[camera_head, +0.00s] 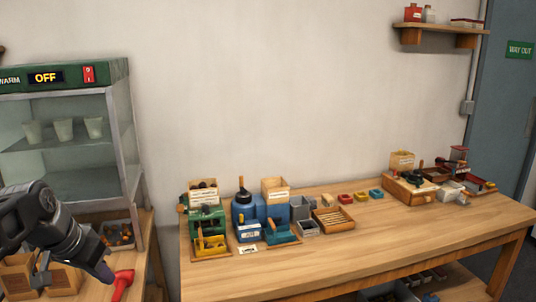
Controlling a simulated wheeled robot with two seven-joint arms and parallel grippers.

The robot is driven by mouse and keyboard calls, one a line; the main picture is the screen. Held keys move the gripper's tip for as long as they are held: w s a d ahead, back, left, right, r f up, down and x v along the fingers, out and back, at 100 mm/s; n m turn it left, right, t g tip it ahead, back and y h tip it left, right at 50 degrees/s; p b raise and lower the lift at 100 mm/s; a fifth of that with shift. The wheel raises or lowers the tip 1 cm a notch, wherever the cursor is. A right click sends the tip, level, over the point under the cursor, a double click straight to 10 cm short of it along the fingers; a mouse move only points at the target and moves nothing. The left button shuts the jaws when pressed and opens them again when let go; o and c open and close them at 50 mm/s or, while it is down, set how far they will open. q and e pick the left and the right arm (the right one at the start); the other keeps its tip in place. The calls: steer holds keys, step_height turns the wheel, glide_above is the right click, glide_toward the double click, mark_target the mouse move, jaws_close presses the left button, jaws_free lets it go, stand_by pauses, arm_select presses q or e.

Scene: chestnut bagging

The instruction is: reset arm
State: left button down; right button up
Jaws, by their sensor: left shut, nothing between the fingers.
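My left gripper (104,272) is at the lower left, on an arm that comes in from the left edge. It is shut and appears empty, close to a red tool (122,284) on the left counter. I cannot tell whether it touches the red tool. My right gripper is not in view. No chestnuts can be made out for certain at this size.
A glass warmer cabinet (122,125) marked OFF stands behind the gripper, with several cups inside. Brown boxes (62,281) sit on the counter below my arm. A wooden table (350,248) to the right holds several coloured machines and boxes; its front is clear.

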arm_select(q)
steer(key=w+d+f+n+t, duration=0.2)
steer(key=w+d+f+t, duration=0.1)
steer(key=w+f, duration=0.55)
steer(key=s+d+f+n+g+h, duration=0.1)
steer(key=d+f, duration=0.4)
steer(key=f, duration=0.4)
steer(key=d+f+n, duration=0.1)
steer(key=d+f, duration=0.5)
steer(key=f, duration=0.3)
steer(key=s+d+f+g, duration=0.2)
steer(key=s+d+f, duration=0.3)
steer(key=s+f, duration=0.2)
steer(key=s+d+f+g+h, duration=0.1)
steer(key=s+d+f, duration=0.4)
steer(key=s, duration=0.6)
steer(key=s+d+f+g+h, duration=0.1)
steer(key=s+d+f+g, duration=0.2)
steer(key=s+f, duration=0.6)
steer(key=s+d, duration=0.1)
steer(key=d, duration=0.1)
steer(key=shift+d+f, duration=0.2)
steer(key=shift+d, duration=0.2)
